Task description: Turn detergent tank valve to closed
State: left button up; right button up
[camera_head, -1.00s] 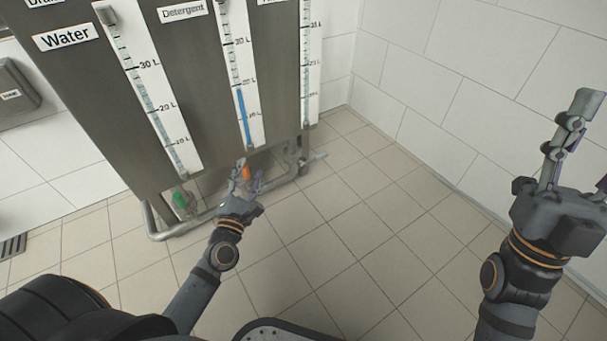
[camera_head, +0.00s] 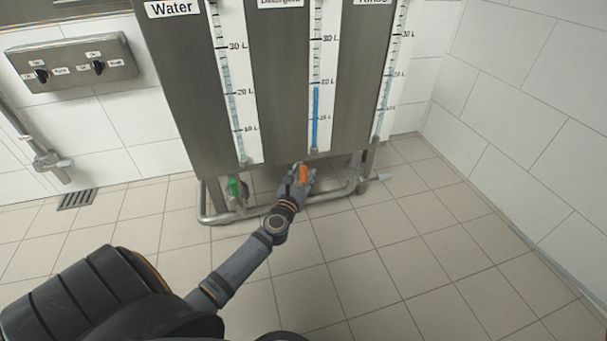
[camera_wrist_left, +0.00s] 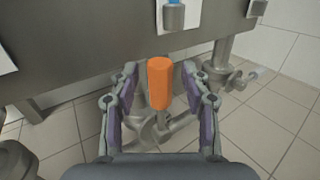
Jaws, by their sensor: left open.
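The orange detergent valve handle (camera_head: 304,173) hangs under the middle tank, below the detergent gauge with blue liquid (camera_head: 316,118). In the left wrist view the orange handle (camera_wrist_left: 159,83) stands upright between the two fingers of my left gripper (camera_wrist_left: 160,102). The fingers are open, with a gap on each side of the handle. In the head view my left gripper (camera_head: 302,178) is at the handle and partly hides the valve. My right gripper is not in view.
A green valve handle (camera_head: 234,187) sits to the left under the water tank. A metal pipe frame (camera_head: 215,218) runs low beneath the tanks. A wall panel with two knobs (camera_head: 70,62) is at the left. The tiled floor (camera_head: 400,270) at the right is clear.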

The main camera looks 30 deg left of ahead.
pick_arm(q)
jog(key=shift+w+a, duration=0.15)
jog(key=shift+w, duration=0.35)
jog(key=shift+c, duration=0.4)
grip_shut()
